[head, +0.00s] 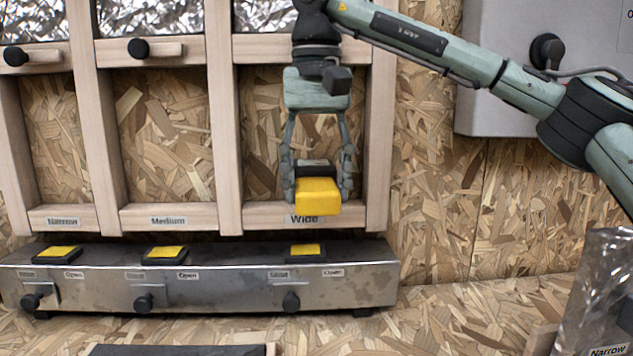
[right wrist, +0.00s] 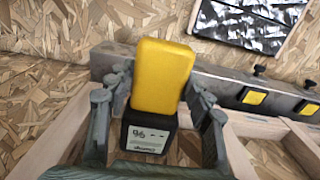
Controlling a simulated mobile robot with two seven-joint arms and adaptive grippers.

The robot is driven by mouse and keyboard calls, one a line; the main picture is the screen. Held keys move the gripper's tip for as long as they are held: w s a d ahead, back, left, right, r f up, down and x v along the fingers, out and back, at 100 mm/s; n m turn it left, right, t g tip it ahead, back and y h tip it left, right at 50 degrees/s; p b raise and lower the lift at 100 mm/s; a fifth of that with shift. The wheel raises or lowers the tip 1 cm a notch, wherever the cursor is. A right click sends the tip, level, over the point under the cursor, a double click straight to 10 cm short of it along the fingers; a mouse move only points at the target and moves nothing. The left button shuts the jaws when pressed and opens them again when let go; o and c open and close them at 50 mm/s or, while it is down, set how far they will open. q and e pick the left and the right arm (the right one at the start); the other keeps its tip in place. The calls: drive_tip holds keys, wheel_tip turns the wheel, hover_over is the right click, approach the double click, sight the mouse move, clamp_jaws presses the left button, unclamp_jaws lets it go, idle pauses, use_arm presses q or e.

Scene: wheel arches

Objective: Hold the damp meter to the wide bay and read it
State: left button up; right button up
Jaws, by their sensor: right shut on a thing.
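My right gripper (head: 317,180) is shut on the damp meter (head: 318,196), a yellow block with a dark body. It holds the meter in front of the lower part of the wide bay (head: 262,115), over its "Wide" label (head: 304,219). In the right wrist view the meter (right wrist: 162,78) sits between the fingers (right wrist: 160,90). Its small screen (right wrist: 146,138) shows "%" and two dashes. I cannot tell whether the meter touches the bay's board. My left gripper is not in view.
The narrow bay (head: 58,120) and medium bay (head: 165,125) lie to the left. A metal unit (head: 220,285) with yellow pads and dark knobs stands below the bays. A grey box (head: 530,60) is on the wall at upper right. A foil-wrapped piece (head: 605,290) labelled "Narrow" stands at lower right.

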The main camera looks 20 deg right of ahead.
drive_tip(key=shift+w, duration=0.25)
drive_tip(key=shift+d+p, duration=0.1)
drive_tip(key=shift+p, duration=0.5)
idle(0.5)
drive_tip(key=shift+s+b, duration=0.3)
drive_tip(key=shift+s, duration=0.05)
drive_tip(key=s+a, duration=0.1)
drive_tip(key=s, duration=0.2)
drive_tip(key=s+a, duration=0.1)
drive_tip(key=s, duration=0.2)
drive_tip(key=s+b, duration=0.1)
drive_tip(key=s, duration=0.2)
drive_tip(key=shift+a, duration=0.4)
drive_tip(key=shift+w, duration=0.1)
